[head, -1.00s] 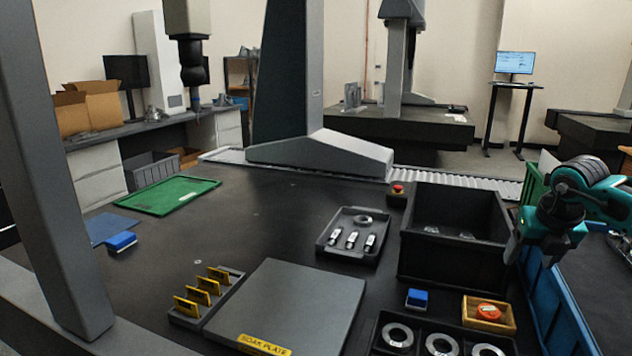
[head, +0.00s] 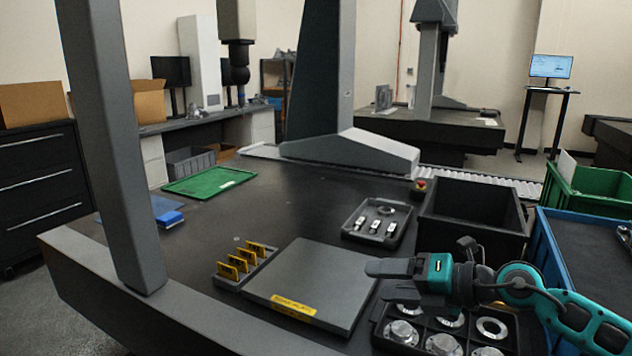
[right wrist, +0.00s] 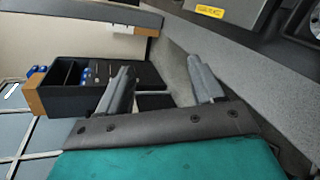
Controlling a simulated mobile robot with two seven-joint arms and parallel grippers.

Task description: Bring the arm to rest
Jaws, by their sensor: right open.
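My right arm is teal and dark grey and comes in from the right in the head view. Its forearm reaches left above the black tray of metal rings. My right gripper (head: 374,281) points left, with its two dark fingers apart near the right edge of the soak plate (head: 316,278). In the right wrist view the same gripper (right wrist: 160,68) is open with nothing between its fingers. The arm and gripper hide part of the ring tray (head: 498,351). My left gripper is not in view.
An open black bin (head: 470,232) stands behind the arm, with a blue bin (head: 543,262) to its right. A small parts tray (head: 378,222) and a rack of yellow plates (head: 240,262) are on the dark table. A grey post (head: 116,150) rises at left. The table's middle is clear.

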